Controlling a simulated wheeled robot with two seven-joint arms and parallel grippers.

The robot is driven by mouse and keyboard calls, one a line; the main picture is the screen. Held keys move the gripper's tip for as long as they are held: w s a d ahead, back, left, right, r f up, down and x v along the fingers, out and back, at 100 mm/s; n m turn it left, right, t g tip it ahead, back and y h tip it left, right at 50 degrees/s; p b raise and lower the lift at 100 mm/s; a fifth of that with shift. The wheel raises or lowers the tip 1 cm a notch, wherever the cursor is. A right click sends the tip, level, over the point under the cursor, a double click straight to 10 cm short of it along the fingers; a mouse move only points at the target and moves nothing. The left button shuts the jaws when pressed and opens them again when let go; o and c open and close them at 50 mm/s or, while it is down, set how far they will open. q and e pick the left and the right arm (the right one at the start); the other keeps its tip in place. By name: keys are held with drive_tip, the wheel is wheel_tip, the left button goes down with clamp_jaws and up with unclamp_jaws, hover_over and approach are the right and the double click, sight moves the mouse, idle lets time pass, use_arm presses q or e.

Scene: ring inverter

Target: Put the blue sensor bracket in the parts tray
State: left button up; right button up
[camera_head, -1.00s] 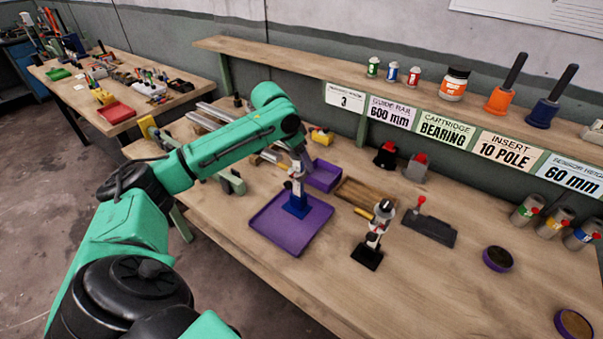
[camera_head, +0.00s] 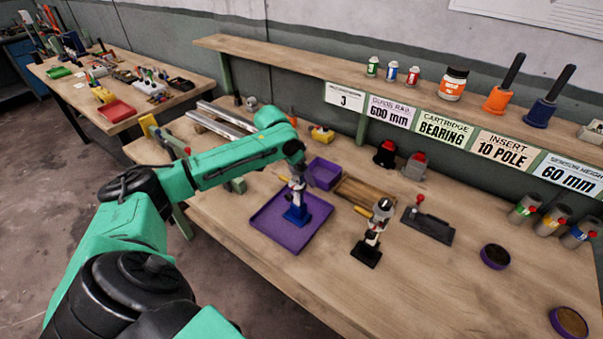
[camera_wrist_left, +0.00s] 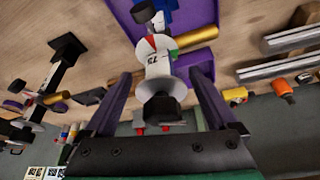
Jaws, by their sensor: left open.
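The blue sensor bracket (camera_head: 296,214) stands upright on the floor of the purple parts tray (camera_head: 262,222), with a white dial and a gold knob on its upper part. In the left wrist view its white dial (camera_wrist_left: 157,65) is close to the camera, and part of its blue base shows at the top edge. My left gripper (camera_head: 298,182) is at the top of the bracket. In the left wrist view its purple fingers (camera_wrist_left: 160,73) are open, spread apart on either side of the dial, with gaps visible. My right gripper is not in view.
A similar stand with a black base (camera_head: 366,256) is right of the tray. A small purple bin (camera_head: 325,172) and a wooden tray (camera_head: 362,196) lie behind. A black fixture (camera_head: 428,226) is further right. Metal rails (camera_head: 222,122) lie at the back left. The bench front is clear.

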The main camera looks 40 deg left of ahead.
use_arm(q)
drive_tip(key=b+v, duration=0.2)
drive_tip(key=v, duration=0.9)
drive_tip(key=shift+r, duration=0.4)
drive_tip(key=shift+s, duration=0.15)
